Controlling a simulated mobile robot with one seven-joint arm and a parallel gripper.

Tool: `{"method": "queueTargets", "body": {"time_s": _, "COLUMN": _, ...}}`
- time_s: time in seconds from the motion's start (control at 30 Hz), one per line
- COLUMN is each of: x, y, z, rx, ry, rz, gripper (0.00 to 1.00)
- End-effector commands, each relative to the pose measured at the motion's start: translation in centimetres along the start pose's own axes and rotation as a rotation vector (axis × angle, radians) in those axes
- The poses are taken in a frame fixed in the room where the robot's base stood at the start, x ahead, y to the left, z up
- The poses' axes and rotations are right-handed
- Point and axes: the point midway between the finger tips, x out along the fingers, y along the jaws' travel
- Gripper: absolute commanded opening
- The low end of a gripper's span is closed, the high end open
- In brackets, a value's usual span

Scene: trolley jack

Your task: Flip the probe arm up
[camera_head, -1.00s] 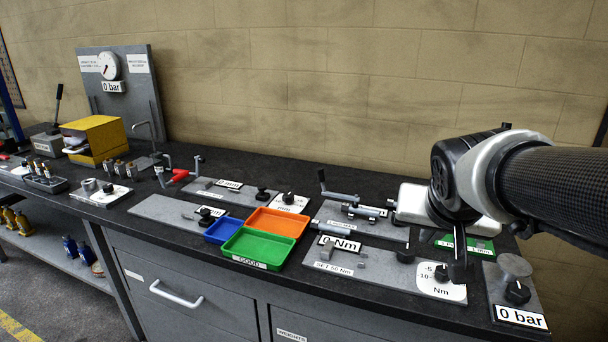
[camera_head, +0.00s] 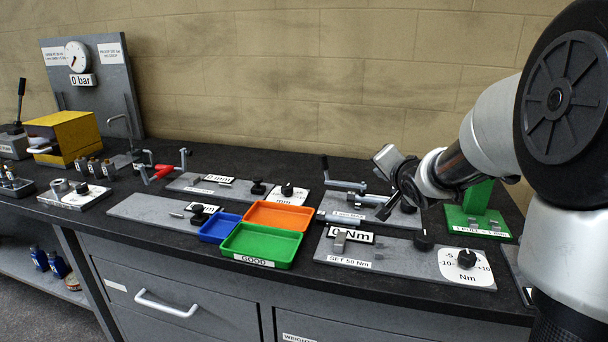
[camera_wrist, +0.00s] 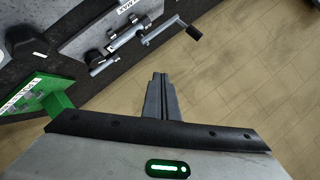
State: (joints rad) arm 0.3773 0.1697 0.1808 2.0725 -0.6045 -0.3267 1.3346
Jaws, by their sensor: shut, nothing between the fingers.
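No part is marked as the probe arm, and I cannot tell for sure which one it is. The crank fixture (camera_head: 343,218) is a grey plate with a metal shaft and a crank handle (camera_head: 345,184). In the wrist view the crank (camera_wrist: 171,36) stands out past the fingertips. A small rod with a black knob lies on the front grey plate (camera_head: 140,207), left of the trays. My gripper (camera_head: 384,212) is shut and empty, above the right part of the crank fixture. Its closed fingers also show in the wrist view (camera_wrist: 160,78), apart from the crank.
Blue (camera_head: 219,228), orange (camera_head: 278,215) and green (camera_head: 262,245) trays lie left of the gripper. A torque plate with a black dial (camera_head: 467,258) lies in front. A green stand (camera_head: 478,215) is close on the right. A yellow box (camera_head: 62,138) stands far left.

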Motion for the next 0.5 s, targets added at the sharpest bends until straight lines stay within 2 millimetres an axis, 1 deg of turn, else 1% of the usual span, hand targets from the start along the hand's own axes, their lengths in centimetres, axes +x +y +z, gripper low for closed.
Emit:
{"method": "queueTargets", "body": {"time_s": 0.03, "x": 2.3, "y": 1.0, "z": 1.1, "rx": 0.085, "ry": -0.011, "rz": -0.059, "gripper": 0.00}}
{"method": "queueTargets", "body": {"time_s": 0.1, "x": 4.3, "y": 0.7, "z": 1.9, "rx": 0.199, "ry": -0.032, "rz": -0.149, "gripper": 0.00}}
{"method": "queueTargets", "body": {"time_s": 0.2, "x": 5.9, "y": 0.3, "z": 2.5, "rx": 0.333, "ry": -0.065, "rz": -0.250, "gripper": 0.00}}
{"method": "queueTargets", "body": {"time_s": 0.33, "x": 6.8, "y": -0.1, "z": 3.0, "rx": 0.435, "ry": -0.098, "rz": -0.328, "gripper": 0.00}}
{"method": "queueTargets", "body": {"time_s": 0.5, "x": 7.0, "y": -0.4, "z": 3.0, "rx": 0.471, "ry": -0.111, "rz": -0.355, "gripper": 0.00}}
